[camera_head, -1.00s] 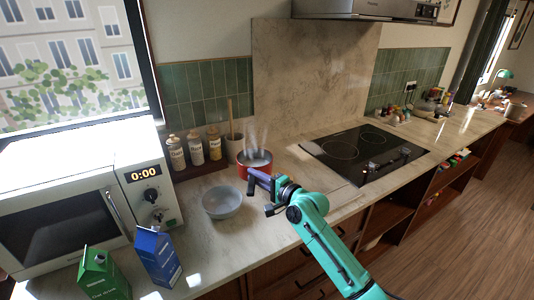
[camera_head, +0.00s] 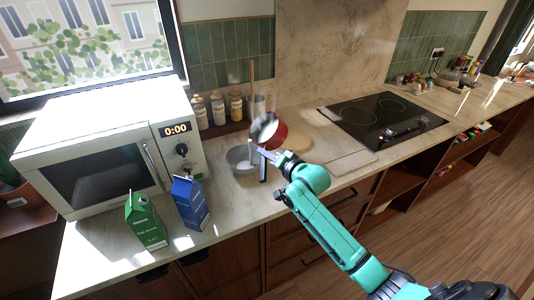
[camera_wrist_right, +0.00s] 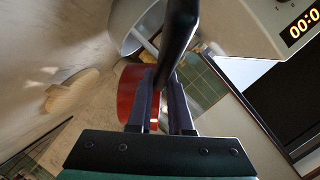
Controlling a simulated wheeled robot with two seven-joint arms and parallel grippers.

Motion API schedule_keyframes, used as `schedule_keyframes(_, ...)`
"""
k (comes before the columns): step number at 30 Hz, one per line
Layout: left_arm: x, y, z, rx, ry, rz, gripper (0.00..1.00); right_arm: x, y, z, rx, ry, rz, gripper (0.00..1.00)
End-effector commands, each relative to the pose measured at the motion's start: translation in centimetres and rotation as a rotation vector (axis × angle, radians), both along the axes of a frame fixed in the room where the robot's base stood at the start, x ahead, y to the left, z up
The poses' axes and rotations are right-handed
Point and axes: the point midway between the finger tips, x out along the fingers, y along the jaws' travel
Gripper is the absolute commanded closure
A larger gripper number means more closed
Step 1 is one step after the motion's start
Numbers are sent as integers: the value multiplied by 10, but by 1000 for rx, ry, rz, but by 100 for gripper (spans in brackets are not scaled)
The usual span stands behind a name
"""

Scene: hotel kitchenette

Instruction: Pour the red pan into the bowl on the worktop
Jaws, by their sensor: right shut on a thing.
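The red pan (camera_head: 280,134) is lifted and tilted to the left, its opening facing the bowl. My right gripper (camera_head: 267,156) is shut on the pan's dark handle, which also shows in the right wrist view (camera_wrist_right: 178,40). The grey-blue bowl (camera_head: 232,157) stands on the worktop just below and left of the pan. A pale stream runs from the pan towards the bowl, and whitish contents show in the bowl. The wrist view also shows the pan's red side (camera_wrist_right: 127,92) and part of the bowl (camera_wrist_right: 124,42). My left gripper is not in view.
Blue (camera_head: 190,203) and green (camera_head: 146,221) cartons stand front left, before the microwave (camera_head: 105,150). Jars (camera_head: 218,111) stand behind the bowl. The hob (camera_head: 380,118) is to the right.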

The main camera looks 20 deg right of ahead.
Motion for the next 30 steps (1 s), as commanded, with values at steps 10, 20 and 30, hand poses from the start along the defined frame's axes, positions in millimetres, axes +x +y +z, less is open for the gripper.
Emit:
schedule_keyframes(10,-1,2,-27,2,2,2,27,1,2,-8,-222,-26,0,100)
schedule_keyframes(20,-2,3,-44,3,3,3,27,0,5,-18,-415,-35,1,100)
schedule_keyframes(30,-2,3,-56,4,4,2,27,0,11,-31,-841,-61,-1,100)
